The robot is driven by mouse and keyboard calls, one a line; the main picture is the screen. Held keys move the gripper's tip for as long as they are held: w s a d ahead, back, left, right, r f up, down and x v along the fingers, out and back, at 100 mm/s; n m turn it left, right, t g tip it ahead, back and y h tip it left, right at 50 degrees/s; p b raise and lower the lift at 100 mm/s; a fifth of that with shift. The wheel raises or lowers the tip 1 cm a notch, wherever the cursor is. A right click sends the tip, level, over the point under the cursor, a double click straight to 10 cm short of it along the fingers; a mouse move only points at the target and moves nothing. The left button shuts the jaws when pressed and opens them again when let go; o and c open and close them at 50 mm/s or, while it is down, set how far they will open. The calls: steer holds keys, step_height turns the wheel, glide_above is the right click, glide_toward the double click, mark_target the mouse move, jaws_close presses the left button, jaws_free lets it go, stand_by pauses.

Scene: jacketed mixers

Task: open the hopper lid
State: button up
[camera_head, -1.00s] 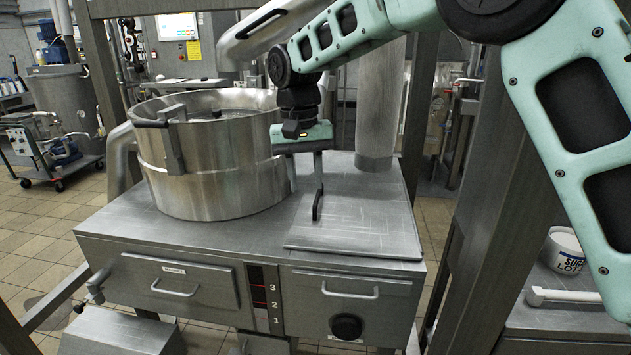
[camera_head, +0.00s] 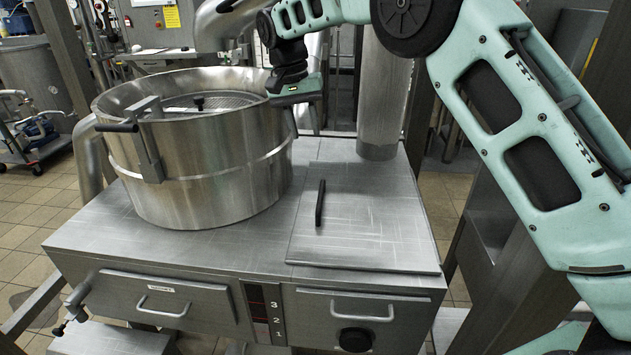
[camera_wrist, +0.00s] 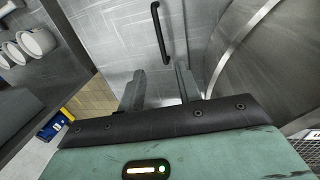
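The hopper lid (camera_head: 375,230) is a flat, square, brushed-metal plate lying closed on the right part of the machine's top. Its black bar handle (camera_head: 320,203) stands near the lid's left edge; the handle also shows in the wrist view (camera_wrist: 159,35). My gripper (camera_head: 314,116) is above and behind the handle, near the round bowl's right rim, and is not touching the handle. In the wrist view my gripper (camera_wrist: 160,85) has its two fingers apart with nothing between them, and the handle lies beyond the fingertips.
A large steel bowl (camera_head: 205,170) with its own clamp handle (camera_head: 140,125) stands left of the lid. A thick vertical pipe (camera_head: 382,100) rises behind the lid. Drawer fronts with handles (camera_head: 345,310) face me. Steel frame posts (camera_head: 65,70) stand around the machine.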

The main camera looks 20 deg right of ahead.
mark_target(321, 194)
steer(key=d+f+p, duration=0.1)
steer(key=f, duration=0.4)
steer(key=s+d+f+p, duration=0.1)
steer(key=f, duration=0.5)
steer(key=d+f+p, duration=0.1)
steer(key=f+p, duration=0.1)
steer(key=f, duration=0.3)
steer(key=shift+s+f, duration=0.25)
steer(key=shift+f, duration=0.05)
steer(key=shift+c, duration=0.2)
steer(key=shift+r, duration=0.1)
jaws_close()
